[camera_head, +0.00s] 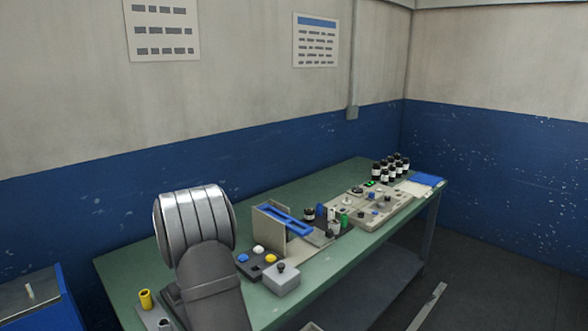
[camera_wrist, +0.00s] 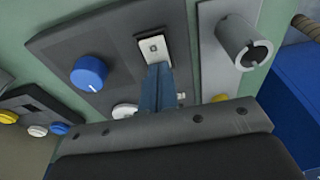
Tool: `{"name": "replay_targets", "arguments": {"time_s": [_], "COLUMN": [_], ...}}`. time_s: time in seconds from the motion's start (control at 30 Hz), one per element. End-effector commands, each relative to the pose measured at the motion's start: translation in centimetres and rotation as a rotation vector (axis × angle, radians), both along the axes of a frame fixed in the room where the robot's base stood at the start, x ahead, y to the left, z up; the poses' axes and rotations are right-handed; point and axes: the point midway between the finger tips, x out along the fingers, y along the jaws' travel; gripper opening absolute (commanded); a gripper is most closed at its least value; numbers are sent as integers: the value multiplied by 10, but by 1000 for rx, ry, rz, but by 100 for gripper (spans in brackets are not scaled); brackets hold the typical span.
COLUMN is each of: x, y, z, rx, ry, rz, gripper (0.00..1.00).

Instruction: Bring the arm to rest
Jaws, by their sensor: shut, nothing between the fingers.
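My gripper (camera_wrist: 158,74) is in the wrist view with its blue-grey fingers together and nothing visible between them. The fingertips are over a dark panel (camera_wrist: 110,35), just below a small white plate (camera_wrist: 152,46) in the picture. I cannot tell whether they touch it. In the head view my grey and silver arm stands in the left foreground over the near end of the green bench (camera_head: 125,268), and my gripper is hidden there.
A blue knob (camera_wrist: 89,73) and a metal socket (camera_wrist: 242,43) flank the fingers. A button box (camera_head: 258,262), a grey box (camera_head: 281,279), a blue-framed holder (camera_head: 283,219) and several dark bottles (camera_head: 391,167) stand on the bench. A blue bin (camera_head: 62,308) is at left.

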Motion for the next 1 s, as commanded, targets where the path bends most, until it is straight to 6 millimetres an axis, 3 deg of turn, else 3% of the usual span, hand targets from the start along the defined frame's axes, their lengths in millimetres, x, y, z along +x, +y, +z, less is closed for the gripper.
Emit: {"name": "replay_targets", "arguments": {"time_s": [0.37,0.7,0.73,1.0], "x": [0,0,0,-1], "y": [0,0,0,0], "z": [9,70,70,9], "rx": [1,2,0,-3], "ry": [-1,-3,0,4], "rz": [0,-1,-1,0], "gripper": [0,0,0,0]}}
